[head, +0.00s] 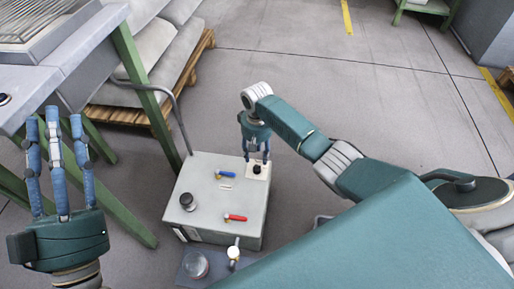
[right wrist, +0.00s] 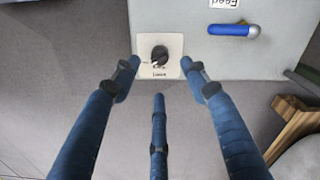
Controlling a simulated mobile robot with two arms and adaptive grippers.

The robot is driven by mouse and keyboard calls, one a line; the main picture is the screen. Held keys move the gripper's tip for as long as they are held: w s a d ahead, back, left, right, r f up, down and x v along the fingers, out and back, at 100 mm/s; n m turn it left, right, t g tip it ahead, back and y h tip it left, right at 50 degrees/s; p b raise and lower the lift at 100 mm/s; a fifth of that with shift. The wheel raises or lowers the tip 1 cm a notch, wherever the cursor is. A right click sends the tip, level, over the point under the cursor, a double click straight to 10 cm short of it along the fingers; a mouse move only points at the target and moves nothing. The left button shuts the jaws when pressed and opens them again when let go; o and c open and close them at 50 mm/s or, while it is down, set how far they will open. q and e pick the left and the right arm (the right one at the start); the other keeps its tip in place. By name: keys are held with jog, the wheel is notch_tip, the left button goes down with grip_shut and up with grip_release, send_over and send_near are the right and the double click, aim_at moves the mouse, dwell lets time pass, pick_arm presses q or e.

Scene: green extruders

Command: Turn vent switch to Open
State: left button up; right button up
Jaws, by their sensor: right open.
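The switch is a black round knob (head: 257,168) on a small white plate at the back right corner of the grey box (head: 205,235). In the right wrist view the knob (right wrist: 159,53) sits on its plate, with small lettering too blurred to read for certain. My right gripper (head: 257,157) is over the knob, pointing down, with its blue fingers spread. In the right wrist view the right gripper (right wrist: 160,72) is open, two fingertips either side of the plate and one below it, apart from the knob. My left gripper (head: 55,118) is open and empty at the far left.
A blue-handled valve (head: 226,174), a red-handled valve (head: 235,217) and a black round knob (head: 187,201) are also on the box top. A gauge (head: 233,253) stands in front. A green-legged table (head: 135,75) and a pallet of sacks (head: 160,60) are left and behind.

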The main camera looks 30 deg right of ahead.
notch_tip(320, 180, up, 4)
jog(key=shift+f, duration=0.2)
dwell(0.4)
